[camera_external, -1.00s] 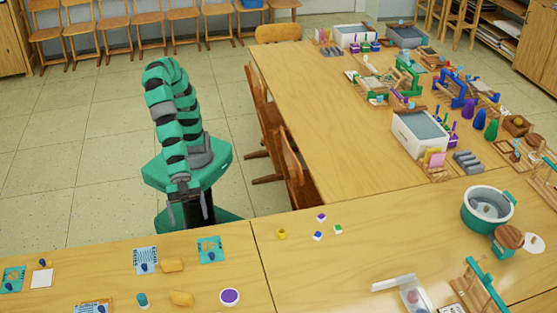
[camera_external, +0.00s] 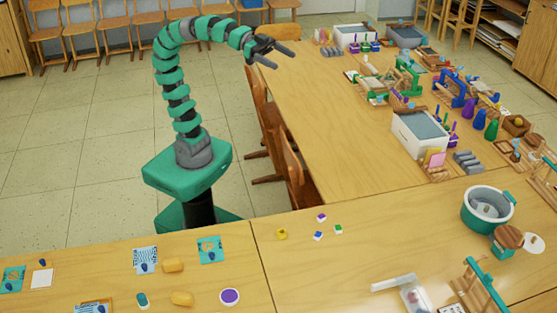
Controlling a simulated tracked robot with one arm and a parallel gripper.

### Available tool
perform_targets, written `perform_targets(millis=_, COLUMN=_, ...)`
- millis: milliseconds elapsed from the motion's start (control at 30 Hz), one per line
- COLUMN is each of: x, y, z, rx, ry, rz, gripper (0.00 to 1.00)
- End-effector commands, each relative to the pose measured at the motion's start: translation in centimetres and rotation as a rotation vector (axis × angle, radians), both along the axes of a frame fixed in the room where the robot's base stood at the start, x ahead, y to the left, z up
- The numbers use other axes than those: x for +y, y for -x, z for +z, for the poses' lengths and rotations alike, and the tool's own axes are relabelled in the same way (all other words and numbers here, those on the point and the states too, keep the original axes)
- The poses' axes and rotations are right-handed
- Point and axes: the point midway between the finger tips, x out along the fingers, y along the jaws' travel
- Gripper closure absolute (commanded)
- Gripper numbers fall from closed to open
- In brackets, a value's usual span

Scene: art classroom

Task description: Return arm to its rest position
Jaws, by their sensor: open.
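My gripper (camera_external: 280,55) is at the end of my raised, arched arm, which bends over to the right from my base. Its two dark fingers are apart, with nothing between them. They point right and slightly down, and in the picture they overlap the left edge of the long wooden table (camera_external: 320,130). I cannot tell the exact height of the gripper above the table.
Wooden chairs (camera_external: 290,165) stand at the long table's left side. The front table (camera_external: 285,275) holds small blocks (camera_external: 318,236), cards and sponges. Tools, trays and a teal-rimmed tub (camera_external: 487,208) crowd the right. Open floor (camera_external: 90,140) lies left of my base.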

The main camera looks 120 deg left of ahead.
Motion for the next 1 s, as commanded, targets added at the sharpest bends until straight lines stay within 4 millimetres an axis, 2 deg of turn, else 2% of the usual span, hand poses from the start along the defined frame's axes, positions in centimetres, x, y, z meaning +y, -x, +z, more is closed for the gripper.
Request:
perform_targets(millis=33, x=1.3, y=0.7, z=1.0, rx=-0.01, ry=-0.001, rz=0.021, gripper=0.14)
perform_targets(millis=167, x=2.7, y=1.7, z=2.0, rx=-0.013, ry=-0.007, rz=0.044, gripper=0.14)
perform_targets(millis=567, x=2.8, y=1.7, z=2.4, rx=-0.013, ry=-0.007, rz=0.045, gripper=0.14)
perform_targets(millis=767, x=2.8, y=1.7, z=5.0, rx=-0.013, ry=-0.007, rz=0.045, gripper=0.14)
perform_targets(millis=1000, x=2.8, y=1.7, z=9.5, rx=-0.013, ry=-0.007, rz=0.045, gripper=0.14)
